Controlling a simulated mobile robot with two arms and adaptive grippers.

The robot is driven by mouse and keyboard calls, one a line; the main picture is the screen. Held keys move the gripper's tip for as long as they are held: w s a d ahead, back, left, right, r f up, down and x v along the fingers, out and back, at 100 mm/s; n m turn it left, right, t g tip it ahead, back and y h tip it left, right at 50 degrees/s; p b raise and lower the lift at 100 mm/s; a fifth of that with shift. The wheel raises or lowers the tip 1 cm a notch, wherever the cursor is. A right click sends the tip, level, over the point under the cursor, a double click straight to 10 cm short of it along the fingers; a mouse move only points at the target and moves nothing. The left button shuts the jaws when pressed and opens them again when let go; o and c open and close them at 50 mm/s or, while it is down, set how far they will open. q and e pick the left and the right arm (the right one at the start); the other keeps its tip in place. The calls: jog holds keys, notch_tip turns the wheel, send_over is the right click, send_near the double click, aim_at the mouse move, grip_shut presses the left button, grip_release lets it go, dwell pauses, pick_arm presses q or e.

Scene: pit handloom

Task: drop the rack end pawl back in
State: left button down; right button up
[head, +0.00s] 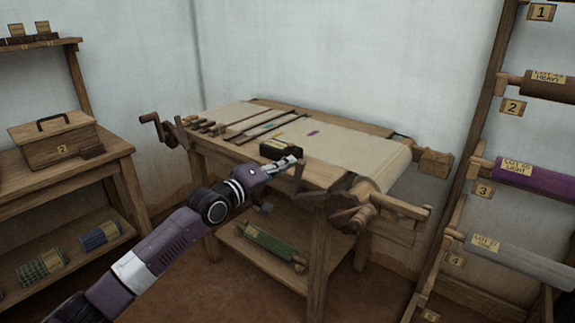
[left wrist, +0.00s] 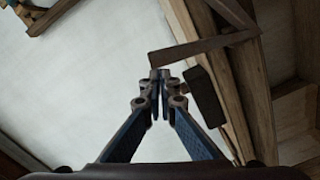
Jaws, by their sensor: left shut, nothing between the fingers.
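My left gripper (head: 293,160) is shut and empty at the front edge of the loom table, in the head view. In the left wrist view its fingertips (left wrist: 160,75) are together. A flat wooden bar (left wrist: 205,45) slants just beyond and above the tips there, and a short dark block (left wrist: 204,96) is to their right. I cannot tell whether either one is the pawl, or whether the tips touch the bar. A small upright wooden piece (head: 299,176) shows beside the gripper in the head view. My right gripper is not in view.
The loom table (head: 330,178) carries cloth, several rods and a dark box (head: 281,148). A toothed wheel (head: 350,209) and a long handle (head: 400,206) stick out at its front right. A green roll (head: 270,246) lies on its lower shelf. A roll rack (head: 480,140) stands at right.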

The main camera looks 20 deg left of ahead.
pick_arm(q)
jog(key=shift+d+f, duration=0.1)
jog(key=shift+d, duration=0.05)
jog(key=v, duration=1.2)
dwell(0.4)
